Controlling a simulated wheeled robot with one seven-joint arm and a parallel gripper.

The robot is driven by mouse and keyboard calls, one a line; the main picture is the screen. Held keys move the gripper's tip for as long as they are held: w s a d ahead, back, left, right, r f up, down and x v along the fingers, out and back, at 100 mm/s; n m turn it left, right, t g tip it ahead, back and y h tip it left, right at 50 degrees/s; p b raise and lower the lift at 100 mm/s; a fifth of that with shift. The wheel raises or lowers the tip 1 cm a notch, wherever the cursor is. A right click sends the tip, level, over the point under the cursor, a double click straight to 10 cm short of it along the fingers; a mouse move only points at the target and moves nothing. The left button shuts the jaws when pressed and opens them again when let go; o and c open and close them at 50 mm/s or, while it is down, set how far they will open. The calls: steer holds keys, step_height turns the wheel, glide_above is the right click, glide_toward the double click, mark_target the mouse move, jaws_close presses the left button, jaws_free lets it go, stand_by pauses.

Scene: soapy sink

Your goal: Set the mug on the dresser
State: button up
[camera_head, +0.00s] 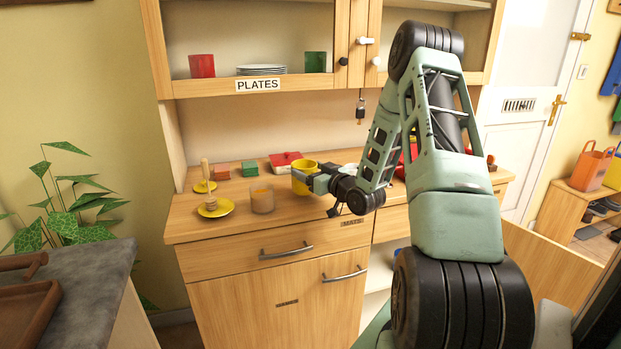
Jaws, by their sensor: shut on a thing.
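A yellow mug (301,186) is at my gripper (314,181), over the worktop of the wooden dresser (330,215). My gripper is shut on the mug from the right side. The mug looks upright, with its opening facing up. Its base is close to the worktop, but I cannot tell whether it touches. My gripper and wrist hide the mug's right side and part of the worktop behind.
A yellow saucer (216,208) and a wooden ring-stacker post lie farther left. A red box (286,161) and small blocks sit behind.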

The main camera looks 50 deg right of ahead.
steer(key=shift+f, duration=1)
steer(key=shift+f, duration=0.1)
steer(key=shift+f, duration=0.15)
steer(key=o, duration=1.2)
steer(key=shift+r, duration=0.2)
steer(key=s+a+b, duration=0.2)
steer(key=s, duration=1)
